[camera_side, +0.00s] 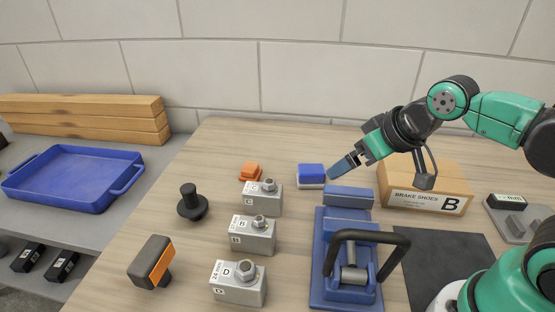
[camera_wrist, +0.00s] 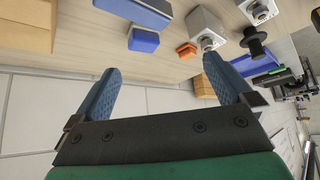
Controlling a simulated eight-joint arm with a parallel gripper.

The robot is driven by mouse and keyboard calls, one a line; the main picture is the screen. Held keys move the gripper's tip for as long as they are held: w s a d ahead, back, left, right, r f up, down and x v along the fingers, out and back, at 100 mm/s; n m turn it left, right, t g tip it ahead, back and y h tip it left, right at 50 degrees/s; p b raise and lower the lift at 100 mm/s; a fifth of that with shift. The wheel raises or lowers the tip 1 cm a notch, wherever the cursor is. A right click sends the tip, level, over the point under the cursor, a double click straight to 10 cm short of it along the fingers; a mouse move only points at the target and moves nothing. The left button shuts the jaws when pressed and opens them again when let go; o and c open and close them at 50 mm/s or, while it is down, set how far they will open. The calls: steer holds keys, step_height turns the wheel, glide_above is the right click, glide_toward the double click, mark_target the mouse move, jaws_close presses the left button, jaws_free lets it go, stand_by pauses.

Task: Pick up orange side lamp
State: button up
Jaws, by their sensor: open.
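A small orange piece (camera_side: 250,172), which looks like the orange side lamp, sits on the wooden table towards the wall, behind the grey block marked C (camera_side: 262,198). It also shows in the wrist view (camera_wrist: 187,50), beside that block. A dark block with an orange face (camera_side: 158,265) stands at the front left of the table. My gripper (camera_side: 338,168) is open and empty, with its blue fingers angled down to the left. It is right of the orange piece, close to a blue and white block (camera_side: 312,174). In the wrist view the fingers (camera_wrist: 161,64) are wide apart with nothing between them.
Two more grey blocks (camera_side: 252,235) (camera_side: 238,284) stand in front of block C. A black knob (camera_side: 192,203) is to the left. A blue clamp with a black handle (camera_side: 345,272) and a cardboard box (camera_side: 425,188) are right. A blue tray (camera_side: 70,178) lies far left.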

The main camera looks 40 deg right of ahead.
step_height(320, 180, up, 5)
steer(key=n+g+y, duration=1.2)
steer(key=n+y, duration=0.1)
steer(key=n, duration=0.9)
glide_above(168, 237)
steer(key=w+d, duration=0.1)
steer(key=d, duration=0.2)
steer(key=f, duration=1.2)
steer(key=shift+w+f, duration=0.1)
steer(key=shift+w, duration=0.1)
steer(key=shift+f, duration=0.3)
steer(key=shift+s+a+f, duration=0.1)
steer(key=shift+a+f, duration=0.1)
steer(key=shift+f, duration=0.05)
steer(key=x, duration=0.5)
